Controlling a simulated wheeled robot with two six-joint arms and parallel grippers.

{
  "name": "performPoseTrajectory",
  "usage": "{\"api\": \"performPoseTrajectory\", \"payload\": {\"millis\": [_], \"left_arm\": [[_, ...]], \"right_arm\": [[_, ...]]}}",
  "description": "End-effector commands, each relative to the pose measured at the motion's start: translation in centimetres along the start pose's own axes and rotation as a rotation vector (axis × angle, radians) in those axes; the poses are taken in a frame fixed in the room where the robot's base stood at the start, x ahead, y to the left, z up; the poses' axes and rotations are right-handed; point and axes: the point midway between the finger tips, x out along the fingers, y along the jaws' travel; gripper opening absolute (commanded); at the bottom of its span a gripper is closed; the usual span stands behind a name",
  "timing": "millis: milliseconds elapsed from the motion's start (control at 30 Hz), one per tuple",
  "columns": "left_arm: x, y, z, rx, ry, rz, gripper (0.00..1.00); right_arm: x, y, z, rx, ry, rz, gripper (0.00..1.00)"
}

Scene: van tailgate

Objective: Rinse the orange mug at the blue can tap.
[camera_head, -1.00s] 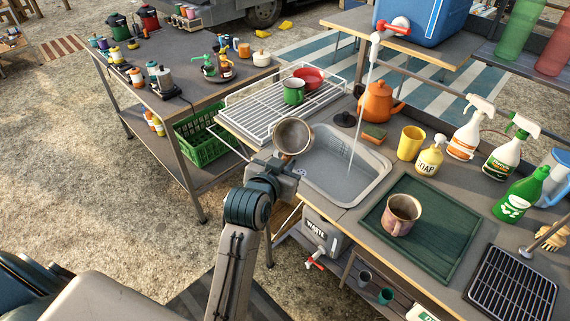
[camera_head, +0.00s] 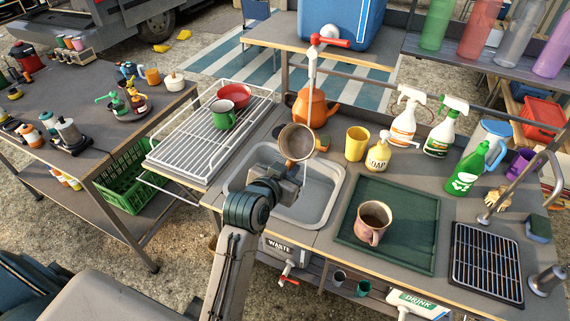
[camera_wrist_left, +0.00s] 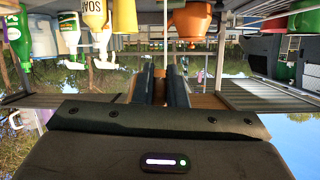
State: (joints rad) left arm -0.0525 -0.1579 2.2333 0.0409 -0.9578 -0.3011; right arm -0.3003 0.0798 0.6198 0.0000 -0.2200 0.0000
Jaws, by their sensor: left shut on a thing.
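My left gripper (camera_head: 287,181) is shut on a mug (camera_head: 296,142) and holds it tilted over the grey sink, mouth toward the head camera. The mug looks brownish orange outside and dull grey-brown inside. In the left wrist view the gripper (camera_wrist_left: 168,88) hides most of it; a brown-orange part (camera_wrist_left: 206,101) shows beside the fingers. The blue can (camera_head: 342,22) stands on the back shelf. Its tap (camera_head: 316,45) has a red lever, and a thin water stream (camera_head: 312,100) comes down at the mug's right edge. I cannot tell whether water enters the mug. My right gripper is out of view.
The sink (camera_head: 325,190) lies below the mug. A dish rack (camera_head: 190,150) with a red bowl and green mug stands left. An orange kettle (camera_head: 318,106) is behind. A pinkish mug (camera_head: 370,228) sits on the green mat (camera_head: 412,245). Bottles stand at right.

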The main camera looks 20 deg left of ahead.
Motion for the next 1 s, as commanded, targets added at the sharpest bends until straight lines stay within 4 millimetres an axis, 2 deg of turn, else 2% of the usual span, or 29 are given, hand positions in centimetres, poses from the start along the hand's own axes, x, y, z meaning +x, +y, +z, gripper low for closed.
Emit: {"api": "performPoseTrajectory", "payload": {"millis": [33, 600, 800, 1000], "left_arm": [[-0.2, 0.1, -0.6, 0.008, -0.001, 0.018, 0.0], [-1.6, 2.7, -1.8, 0.083, 0.023, 0.246, 0.0], [-1.6, 3.0, -1.6, 0.089, 0.032, 0.28, 0.0], [-0.4, 2.6, -1.5, 0.09, 0.034, 0.282, 0.0]], "right_arm": [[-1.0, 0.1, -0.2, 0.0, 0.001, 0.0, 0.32], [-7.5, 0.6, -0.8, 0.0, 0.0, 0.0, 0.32], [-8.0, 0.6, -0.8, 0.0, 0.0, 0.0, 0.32], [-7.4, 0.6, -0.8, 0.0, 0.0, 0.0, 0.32]]}}
